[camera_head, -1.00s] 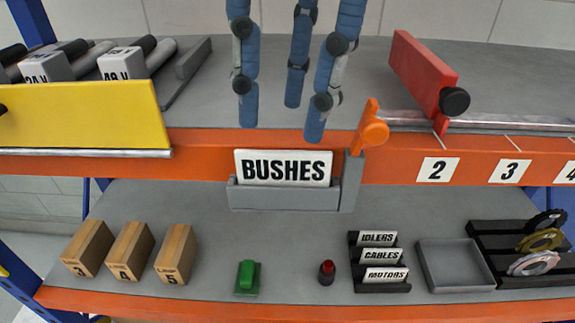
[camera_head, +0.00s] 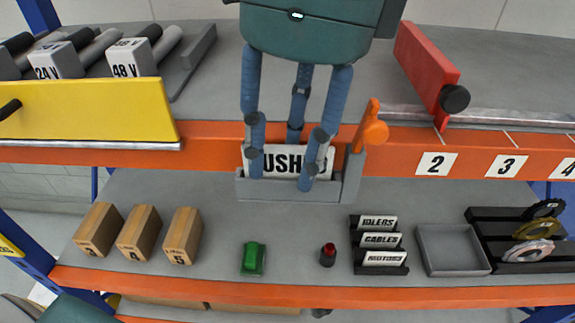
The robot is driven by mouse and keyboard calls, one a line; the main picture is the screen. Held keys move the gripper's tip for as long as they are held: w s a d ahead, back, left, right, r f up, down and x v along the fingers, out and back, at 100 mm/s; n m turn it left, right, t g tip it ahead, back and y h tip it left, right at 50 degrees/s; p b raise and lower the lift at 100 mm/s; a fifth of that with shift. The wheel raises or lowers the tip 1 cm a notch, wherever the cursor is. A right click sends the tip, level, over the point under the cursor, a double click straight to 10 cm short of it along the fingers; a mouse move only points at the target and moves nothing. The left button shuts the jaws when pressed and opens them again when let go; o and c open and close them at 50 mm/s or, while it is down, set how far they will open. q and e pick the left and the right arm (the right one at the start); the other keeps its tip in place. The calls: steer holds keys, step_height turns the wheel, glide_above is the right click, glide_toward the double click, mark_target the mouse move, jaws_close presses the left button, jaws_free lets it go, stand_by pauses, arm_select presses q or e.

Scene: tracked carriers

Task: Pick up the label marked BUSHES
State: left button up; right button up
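The white label marked BUSHES (camera_head: 285,162) stands upright in a grey holder (camera_head: 290,190) on the front of the orange upper shelf edge. My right gripper (camera_head: 290,165) points down over it with blue fingers apart. Two fingers hang in front of the label and cover the B and part of the E. The third finger reaches down behind its top edge, its tip hidden. I cannot tell whether any finger touches the label. The fingers of my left gripper do not show.
An orange lever (camera_head: 370,130) stands just right of the holder. Below are wooden boxes (camera_head: 140,232), a green switch (camera_head: 253,258), a red-topped button (camera_head: 328,255), a label rack (camera_head: 380,262) and an empty grey tray (camera_head: 452,248). A yellow panel (camera_head: 85,110) is at left.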

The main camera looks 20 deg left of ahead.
steer(key=shift+f, duration=0.25)
stand_by(0.4)
jaws_close()
